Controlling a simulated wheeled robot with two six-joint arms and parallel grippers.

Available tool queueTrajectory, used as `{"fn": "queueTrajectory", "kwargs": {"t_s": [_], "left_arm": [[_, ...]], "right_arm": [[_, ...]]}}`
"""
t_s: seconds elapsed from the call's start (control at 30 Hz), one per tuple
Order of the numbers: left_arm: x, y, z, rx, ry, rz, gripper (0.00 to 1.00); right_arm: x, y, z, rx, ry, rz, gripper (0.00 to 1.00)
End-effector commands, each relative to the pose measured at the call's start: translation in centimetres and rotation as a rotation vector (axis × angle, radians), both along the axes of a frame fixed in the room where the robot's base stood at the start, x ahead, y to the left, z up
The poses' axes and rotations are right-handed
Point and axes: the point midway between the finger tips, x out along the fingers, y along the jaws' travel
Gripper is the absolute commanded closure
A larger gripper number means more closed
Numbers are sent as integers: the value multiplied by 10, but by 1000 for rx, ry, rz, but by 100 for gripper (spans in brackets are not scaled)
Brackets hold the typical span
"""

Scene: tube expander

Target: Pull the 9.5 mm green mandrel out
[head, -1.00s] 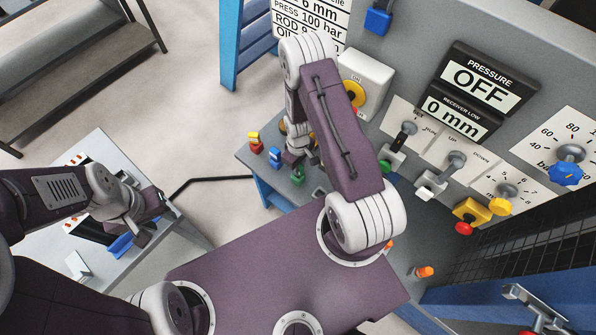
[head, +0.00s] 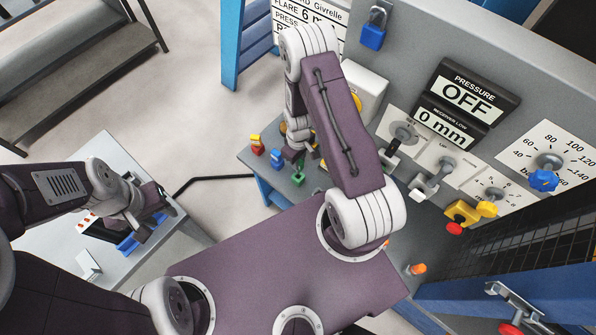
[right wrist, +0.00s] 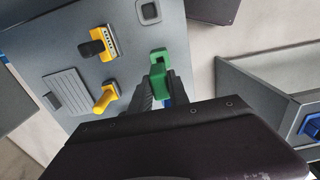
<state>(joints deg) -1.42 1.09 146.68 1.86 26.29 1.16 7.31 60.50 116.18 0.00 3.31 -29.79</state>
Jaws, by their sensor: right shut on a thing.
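The green mandrel (head: 299,178) stands at the near edge of the grey bench in the head view. It shows as a green block in the right wrist view (right wrist: 157,65), between my dark fingers. My right gripper (right wrist: 160,88) is shut on it; in the head view the gripper (head: 302,162) comes down over it from above. The mandrel's lower part is hidden, so I cannot tell how deep it sits. My left gripper (head: 155,213) is over the side table at left, and its jaw opening is unclear.
A blue piece (head: 277,158) and a red-and-yellow piece (head: 257,146) stand left of the green one. The control panel with lever switches (head: 428,185) and the PRESSURE OFF display (head: 467,88) rises behind at right. The side table (head: 130,268) carries a blue item. Floor lies between.

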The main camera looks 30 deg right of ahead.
Motion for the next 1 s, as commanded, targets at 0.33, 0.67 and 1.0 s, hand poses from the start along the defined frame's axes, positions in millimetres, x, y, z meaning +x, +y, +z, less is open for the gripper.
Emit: {"fn": "queueTrajectory", "kwargs": {"t_s": [0.33, 0.67, 1.0], "left_arm": [[0, 0, 20, 0, 0, 0, 64], [0, 0, 37, 0, 0, 0, 64], [0, 0, 39, 0, 0, 0, 64]], "right_arm": [[0, 0, 24, 0, 0, 0, 100], [0, 0, 45, 0, 0, 0, 100], [0, 0, 48, 0, 0, 0, 100]]}}
